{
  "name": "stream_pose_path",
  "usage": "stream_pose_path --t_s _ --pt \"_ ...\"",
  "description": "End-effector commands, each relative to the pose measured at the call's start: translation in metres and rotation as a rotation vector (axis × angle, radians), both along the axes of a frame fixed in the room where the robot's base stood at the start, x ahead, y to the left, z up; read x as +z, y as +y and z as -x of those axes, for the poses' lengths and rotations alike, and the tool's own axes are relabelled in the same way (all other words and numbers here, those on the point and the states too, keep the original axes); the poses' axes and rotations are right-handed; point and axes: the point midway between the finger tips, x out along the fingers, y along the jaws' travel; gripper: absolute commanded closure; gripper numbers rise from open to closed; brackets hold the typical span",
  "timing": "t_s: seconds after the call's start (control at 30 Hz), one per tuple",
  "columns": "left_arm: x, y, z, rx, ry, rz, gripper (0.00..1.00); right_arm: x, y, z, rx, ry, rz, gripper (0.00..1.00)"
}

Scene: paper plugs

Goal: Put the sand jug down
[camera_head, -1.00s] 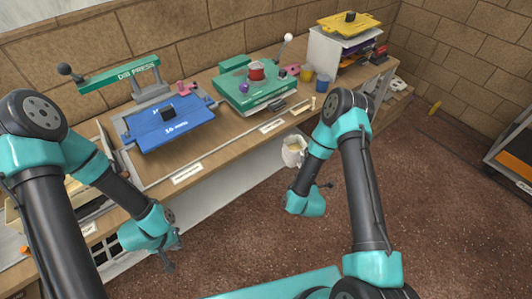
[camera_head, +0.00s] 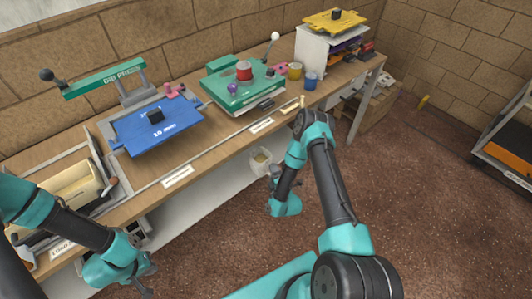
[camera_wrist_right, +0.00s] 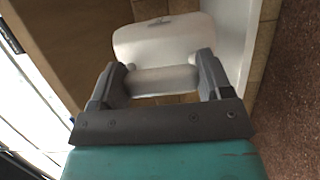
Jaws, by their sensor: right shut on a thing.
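The sand jug is a white vessel with pale sandy contents, beside the bench front in the head view (camera_head: 261,160). Its pale body also fills the upper middle of the right wrist view (camera_wrist_right: 165,38). My right gripper (camera_head: 276,174) is shut on the jug's handle; its dark fingers stand at both ends of the handle bar in the wrist view (camera_wrist_right: 162,78). The jug looks upright, below the benchtop edge. Whether its base touches the low white shelf (camera_head: 200,208) cannot be told. My left gripper (camera_head: 148,273) is empty, fingers apart, at lower left.
A wooden mould (camera_head: 75,190) lies at the left end.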

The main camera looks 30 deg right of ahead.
Motion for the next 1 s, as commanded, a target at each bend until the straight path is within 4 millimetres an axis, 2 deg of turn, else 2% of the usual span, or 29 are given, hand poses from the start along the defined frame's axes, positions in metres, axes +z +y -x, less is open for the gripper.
stream_pose_path --t_s 0.17,0.7,0.83,1.0 --pt "0.0 0.0 0.0 0.0 0.0 0.0 1.0 -0.001 -0.014 -0.022 -0.002 -0.004 0.002 0.52" --pt "0.0 0.0 0.0 0.0 0.0 0.0 1.0 -0.012 -0.07 -0.115 -0.002 -0.002 0.002 0.52" --pt "0.0 0.0 0.0 0.0 0.0 0.0 1.0 -0.014 -0.076 -0.125 -0.002 -0.001 0.0 0.52" --pt "0.0 0.0 0.0 0.0 0.0 0.0 1.0 -0.014 -0.077 -0.126 -0.001 0.0 0.0 0.52"
